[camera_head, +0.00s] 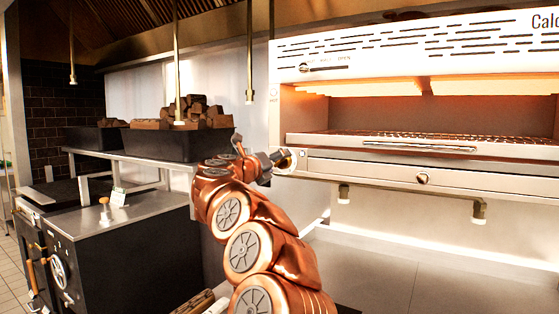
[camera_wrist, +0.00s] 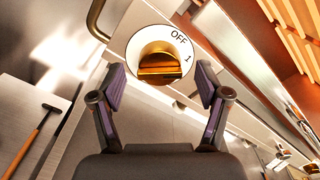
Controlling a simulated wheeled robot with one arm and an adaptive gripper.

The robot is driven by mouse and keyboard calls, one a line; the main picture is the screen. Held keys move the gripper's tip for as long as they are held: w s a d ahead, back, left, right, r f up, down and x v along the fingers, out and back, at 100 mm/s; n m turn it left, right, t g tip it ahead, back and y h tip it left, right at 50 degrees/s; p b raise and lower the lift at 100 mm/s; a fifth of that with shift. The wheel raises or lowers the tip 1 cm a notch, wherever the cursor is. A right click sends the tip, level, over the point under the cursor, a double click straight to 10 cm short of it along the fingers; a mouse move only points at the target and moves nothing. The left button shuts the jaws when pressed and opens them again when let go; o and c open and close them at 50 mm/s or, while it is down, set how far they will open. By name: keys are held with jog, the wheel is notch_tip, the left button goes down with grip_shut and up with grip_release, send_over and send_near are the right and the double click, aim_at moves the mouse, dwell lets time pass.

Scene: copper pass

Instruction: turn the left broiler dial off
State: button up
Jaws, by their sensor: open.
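The left broiler dial (camera_wrist: 160,66) is a brass knob on a round white plate marked "OFF" and "1". In the wrist view it sits between and beyond my fingertips. I cannot tell for sure which mark it points at. My gripper (camera_wrist: 160,76) is open, with one finger on each side of the dial and no clear contact. In the head view my gripper (camera_head: 272,161) is at the left end of the broiler's front rail and partly covers the dial (camera_head: 287,160). The broiler (camera_head: 420,50) is a wide white unit with a glowing inside.
A second dial (camera_head: 423,178) is farther right on the same rail. A bar handle (camera_head: 420,145) runs along the broiler's grate. Left of my arm, a shelf (camera_head: 140,142) carries a dark bin (camera_head: 165,145) of brown chunks. The steel counter (camera_head: 370,270) below the broiler is mostly clear.

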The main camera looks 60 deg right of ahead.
jog(key=shift+d, duration=1.05)
jog(key=shift+w, duration=0.1)
jog(key=c, duration=1.1)
